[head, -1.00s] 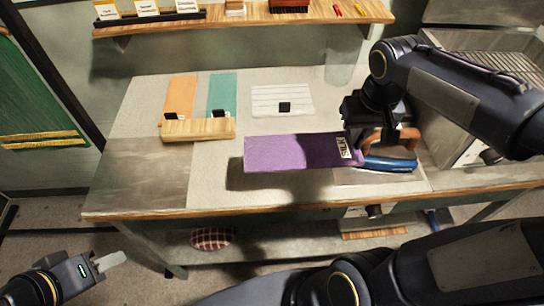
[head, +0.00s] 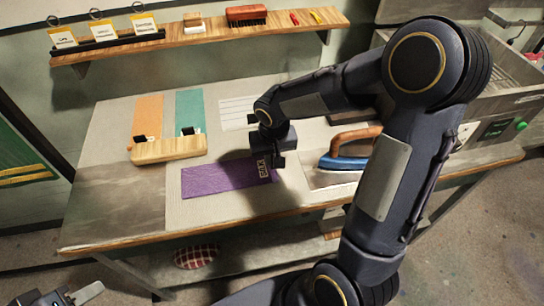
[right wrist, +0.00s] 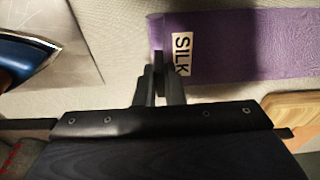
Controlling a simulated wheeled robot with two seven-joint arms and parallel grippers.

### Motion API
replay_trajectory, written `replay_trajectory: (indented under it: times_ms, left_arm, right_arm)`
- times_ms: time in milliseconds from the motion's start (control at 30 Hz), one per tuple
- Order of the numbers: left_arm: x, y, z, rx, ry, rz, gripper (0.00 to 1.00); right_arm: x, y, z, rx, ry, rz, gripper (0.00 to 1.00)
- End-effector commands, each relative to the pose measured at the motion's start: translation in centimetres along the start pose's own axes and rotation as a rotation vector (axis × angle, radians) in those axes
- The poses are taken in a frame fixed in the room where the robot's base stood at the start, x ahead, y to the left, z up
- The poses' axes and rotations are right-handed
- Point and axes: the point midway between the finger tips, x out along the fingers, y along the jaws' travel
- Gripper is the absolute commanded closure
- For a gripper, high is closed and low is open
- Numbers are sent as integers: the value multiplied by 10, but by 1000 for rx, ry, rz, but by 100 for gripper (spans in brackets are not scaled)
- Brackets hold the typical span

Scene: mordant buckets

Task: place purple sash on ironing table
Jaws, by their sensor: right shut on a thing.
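The purple sash (head: 222,178), with a white SILK label at its right end, is flat and level at the middle of the ironing table (head: 185,212). It is on the pale cloth top or just above it; I cannot tell which. My right gripper (head: 272,165) is shut on its labelled end. In the right wrist view the sash (right wrist: 250,45) reaches right from the fingers (right wrist: 160,75), which pinch its edge beside the label. My left gripper (head: 85,293) is at the bottom left corner, away from the table and partly cut off; its jaw state is unclear.
A blue iron (head: 345,160) with a wooden handle stands on a metal plate right of the sash. Behind the sash are a wooden block (head: 168,149), orange (head: 148,115) and teal (head: 190,108) strips and a white striped cloth (head: 237,112). A shelf (head: 210,38) hangs above.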

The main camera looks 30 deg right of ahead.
Motion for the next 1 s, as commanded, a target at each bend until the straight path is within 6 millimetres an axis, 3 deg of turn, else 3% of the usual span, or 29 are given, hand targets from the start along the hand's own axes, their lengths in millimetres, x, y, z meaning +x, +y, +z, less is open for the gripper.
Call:
replay_trajectory:
  times_ms: [400, 433, 600, 1000]
  left_arm:
    - [4, -2, 2, 0, 0, 0, 64]
    - [4, -2, 2, 0, 0, 0, 64]
    - [3, -1, 1, 0, 0, 0, 64]
    - [0, 0, 0, 0, 0, 0, 64]
  right_arm:
    - [8, 0, 1, 0, 1, 0, 100]
    - [8, 0, 1, 0, 1, 0, 90]
    - [6, 1, 1, 0, 1, 0, 70]
    - [-3, 0, 0, 1, 4, 0, 70]
